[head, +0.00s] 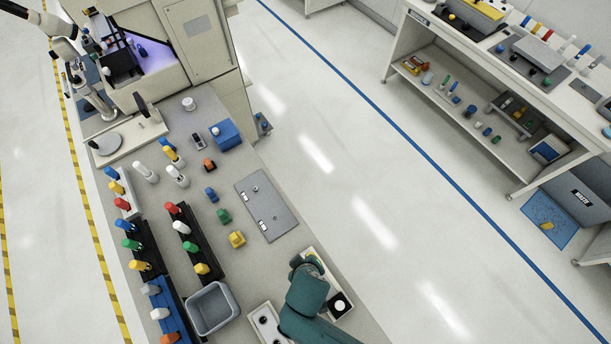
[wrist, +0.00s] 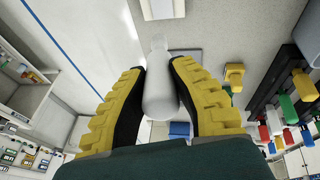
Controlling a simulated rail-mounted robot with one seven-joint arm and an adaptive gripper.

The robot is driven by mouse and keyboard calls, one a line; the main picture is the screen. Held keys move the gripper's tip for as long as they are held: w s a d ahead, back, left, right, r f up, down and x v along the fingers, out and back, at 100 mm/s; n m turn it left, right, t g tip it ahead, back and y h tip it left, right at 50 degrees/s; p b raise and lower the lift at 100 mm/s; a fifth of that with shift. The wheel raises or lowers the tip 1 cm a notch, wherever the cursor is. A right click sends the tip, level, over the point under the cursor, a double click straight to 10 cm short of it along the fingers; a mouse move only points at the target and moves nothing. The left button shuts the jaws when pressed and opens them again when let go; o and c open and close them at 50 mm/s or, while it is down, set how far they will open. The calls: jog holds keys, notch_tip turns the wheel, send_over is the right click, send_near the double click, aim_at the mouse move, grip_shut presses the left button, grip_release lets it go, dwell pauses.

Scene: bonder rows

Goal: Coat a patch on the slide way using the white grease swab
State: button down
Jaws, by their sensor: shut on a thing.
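In the wrist view, my gripper (wrist: 160,92) has yellow and black fingers closed on a pale white piece (wrist: 161,88) with a rounded body and a narrower neck. It looks like the white swab, and its far end points away over the bench. In the head view, my teal arm (head: 306,292) is over the near end of the bench; the fingers and the held piece are hidden there. I cannot tell for certain which surface is the slide way. A grey plate (head: 266,205) lies flat on the bench, and it also shows in the wrist view (wrist: 186,54).
Racks of coloured-capped pieces (head: 146,250) line the bench's left side, with a grey bin (head: 212,308) at the near end. A yellow block (head: 237,239), green block (head: 223,216) and blue box (head: 226,135) stand loose. A white tray (head: 318,255) is beside my arm. Open floor lies right.

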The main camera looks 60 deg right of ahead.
jog(key=f+b, duration=0.2)
jog(key=b, duration=0.1)
jog(key=s+f+b, duration=0.1)
jog(key=f+b, duration=0.1)
jog(key=shift+d, duration=0.35)
